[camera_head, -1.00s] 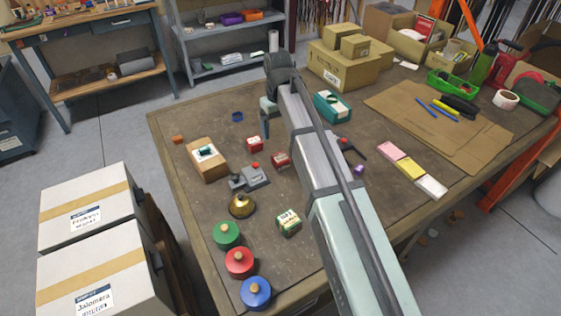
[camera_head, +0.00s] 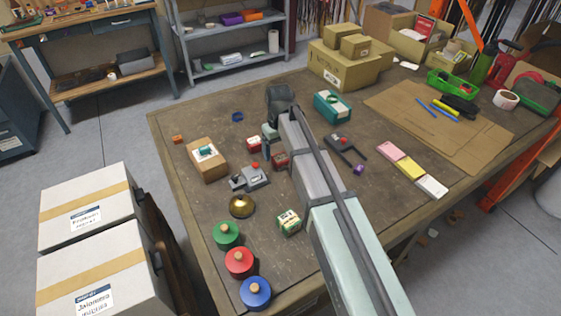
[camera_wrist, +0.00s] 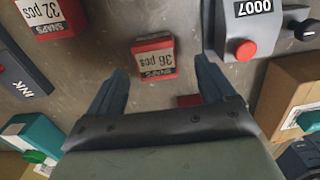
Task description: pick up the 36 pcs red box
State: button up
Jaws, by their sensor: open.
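The 36 pcs red box (camera_wrist: 154,58) has a white label that reads upside down in the wrist view. It stands on the table just beyond and between my gripper's (camera_wrist: 161,66) two spread fingers, with a gap visible on both sides. My gripper is open and empty. In the head view, my gripper (camera_head: 268,145) is low over the table, and a red box (camera_head: 281,160) that appears to be the same one is partly hidden by my arm. A similar 32 pcs red box (camera_wrist: 48,17) is at the upper left of the wrist view.
A grey stamp with a red knob (camera_wrist: 243,40) stands close on the right of the wrist view. Another red box (camera_head: 254,144) is close by in the head view. A brown carton (camera_head: 207,160) and a teal box (camera_head: 331,105) stand farther off.

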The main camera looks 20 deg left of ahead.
aim_at(281, 157)
jog(key=shift+d+f, duration=0.15)
jog(key=shift+f, duration=0.9)
jog(key=shift+d+f, duration=0.1)
jog(key=shift+f, duration=0.95)
jog(key=c, duration=1.1)
